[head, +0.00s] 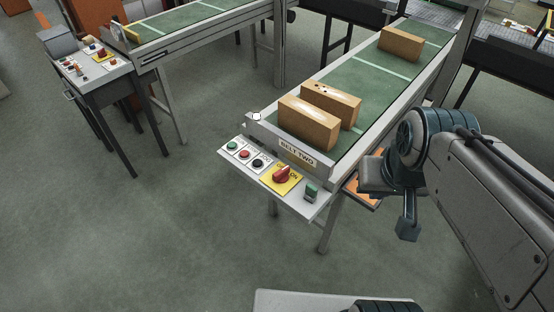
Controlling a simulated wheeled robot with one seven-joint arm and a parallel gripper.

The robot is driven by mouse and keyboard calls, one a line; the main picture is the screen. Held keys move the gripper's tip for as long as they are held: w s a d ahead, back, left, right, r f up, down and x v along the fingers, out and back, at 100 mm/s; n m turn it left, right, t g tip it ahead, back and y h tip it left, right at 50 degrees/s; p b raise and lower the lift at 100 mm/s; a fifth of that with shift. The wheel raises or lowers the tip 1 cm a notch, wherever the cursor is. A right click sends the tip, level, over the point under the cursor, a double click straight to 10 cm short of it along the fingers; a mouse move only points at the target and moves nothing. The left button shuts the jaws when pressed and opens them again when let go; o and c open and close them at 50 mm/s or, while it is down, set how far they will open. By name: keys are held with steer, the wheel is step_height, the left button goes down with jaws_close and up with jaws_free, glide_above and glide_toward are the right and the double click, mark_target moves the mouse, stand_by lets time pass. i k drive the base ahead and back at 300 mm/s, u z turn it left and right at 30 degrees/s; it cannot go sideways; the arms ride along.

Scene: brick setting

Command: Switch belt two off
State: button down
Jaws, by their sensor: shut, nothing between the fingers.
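Belt two (345,95) is a green conveyor with a grey frame, marked by a "BELT TWO" label (296,154) on its near end. A control panel (295,201) juts out below the label. It carries a green button (232,146), a red button (244,154), a black button (258,163), a red rotary switch (283,174) on a yellow plate, and a green switch (311,191) at its right end. The lettering on the yellow plate is too small to read surely. My gripper (407,228) points down, shut and empty, to the right of the panel and apart from it.
Brown boxes (309,122) stand on belt two. Another conveyor (180,25) with its own control panel (92,61) is at the upper left. An orange object (364,192) shows partly beside belt two. The floor (130,230) in front and left is clear.

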mark_target(282, 175)
steer(key=z, duration=0.15)
steer(key=i, duration=0.8)
steer(key=u, duration=1.9)
